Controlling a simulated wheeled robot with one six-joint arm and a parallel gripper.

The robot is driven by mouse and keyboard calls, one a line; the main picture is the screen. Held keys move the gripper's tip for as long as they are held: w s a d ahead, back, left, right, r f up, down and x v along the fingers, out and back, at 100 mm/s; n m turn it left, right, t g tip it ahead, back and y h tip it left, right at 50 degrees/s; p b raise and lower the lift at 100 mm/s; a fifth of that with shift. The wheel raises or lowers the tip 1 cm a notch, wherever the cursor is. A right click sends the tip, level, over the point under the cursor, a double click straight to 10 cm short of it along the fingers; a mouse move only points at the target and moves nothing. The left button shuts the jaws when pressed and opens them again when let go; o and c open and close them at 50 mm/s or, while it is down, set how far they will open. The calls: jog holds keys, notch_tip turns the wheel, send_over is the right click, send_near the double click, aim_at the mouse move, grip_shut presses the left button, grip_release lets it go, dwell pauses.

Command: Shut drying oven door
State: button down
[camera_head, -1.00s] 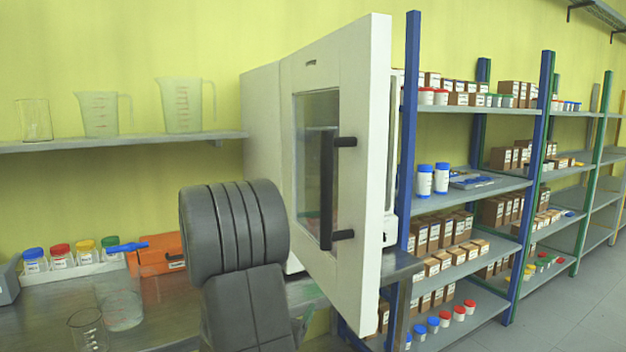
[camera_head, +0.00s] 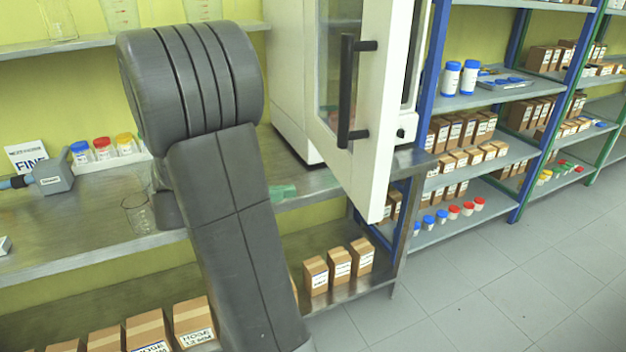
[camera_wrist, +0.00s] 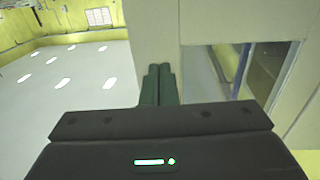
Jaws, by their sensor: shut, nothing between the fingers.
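The drying oven (camera_head: 288,90) is a white cabinet on the steel bench, cut off by the top edge in the head view. Its white door (camera_head: 383,125) stands open, swung out over the bench's front edge. The door has a window and a black upright bar handle (camera_head: 346,90). In the wrist view, my gripper (camera_wrist: 158,72) shows as two dark green fingers shut together and empty. They lie in front of a pale panel (camera_wrist: 155,30) beside a window; I cannot tell whether they touch it. The head view does not show my gripper.
The steel bench (camera_head: 60,225) holds colour-capped jars (camera_head: 103,148), a glass beaker (camera_head: 138,213) and a grey device (camera_head: 52,174). Cardboard boxes (camera_head: 340,263) stand on its lower shelf. Blue-posted shelving (camera_head: 490,90) stands right of the door. Floor (camera_head: 480,290) at the lower right is clear.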

aim_at(358, 179)
jog(key=p+x, duration=0.1)
jog(key=x, duration=1.2)
jog(key=shift+d+f+p, duration=0.1)
jog(key=shift+d+p, duration=0.2)
jog(key=shift+p, duration=0.1)
jog(key=shift+d, duration=0.1)
